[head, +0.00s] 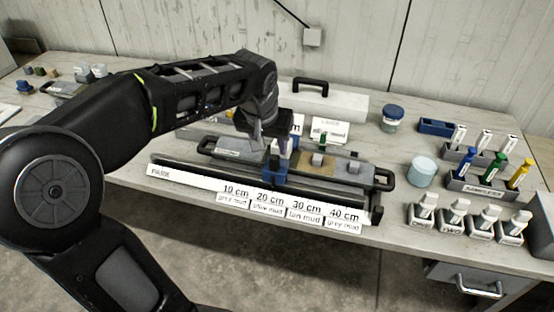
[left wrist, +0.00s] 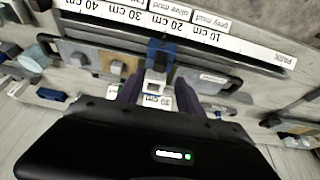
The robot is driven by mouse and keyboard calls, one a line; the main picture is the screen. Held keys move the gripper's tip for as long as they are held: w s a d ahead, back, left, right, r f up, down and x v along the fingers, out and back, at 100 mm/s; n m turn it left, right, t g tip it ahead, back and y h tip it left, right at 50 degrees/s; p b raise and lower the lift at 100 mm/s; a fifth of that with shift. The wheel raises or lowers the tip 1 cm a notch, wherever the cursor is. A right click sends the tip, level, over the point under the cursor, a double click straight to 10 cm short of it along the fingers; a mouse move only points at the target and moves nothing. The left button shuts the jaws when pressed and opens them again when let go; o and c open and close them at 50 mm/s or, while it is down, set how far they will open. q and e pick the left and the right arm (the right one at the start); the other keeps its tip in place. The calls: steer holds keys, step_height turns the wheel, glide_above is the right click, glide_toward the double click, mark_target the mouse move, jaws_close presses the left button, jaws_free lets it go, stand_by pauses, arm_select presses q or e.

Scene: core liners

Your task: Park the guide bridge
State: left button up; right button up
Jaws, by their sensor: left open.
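The guide bridge (head: 274,174) is a blue block across the dark rail (head: 205,173), near the 20 cm mark. In the left wrist view the bridge (left wrist: 159,52) has a pale upright grip (left wrist: 154,87). My left gripper (head: 275,152) is above and around it, with its open fingers (left wrist: 155,93) on either side of the grip. I cannot tell whether they touch it. The PARK label (head: 165,172) is at the rail's left end; it also shows in the left wrist view (left wrist: 283,60). My right gripper is in neither view.
A core tray (head: 224,150) with dark end handles lies behind the rail. White 10 to 40 cm mud labels (head: 305,212) stand along the front. Small bottles (head: 484,222) and a colored marker rack (head: 487,182) are at the right. A white case (head: 330,100) stands behind.

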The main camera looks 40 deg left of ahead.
mark_target(274, 157)
arm_select(q)
steer(key=shift+d, duration=0.15)
steer(key=p+x, duration=0.1)
steer(key=x, duration=0.6)
steer(key=shift+w+f, duration=0.15)
steer(key=shift+f, duration=0.2)
jaws_close()
stand_by(1.1)
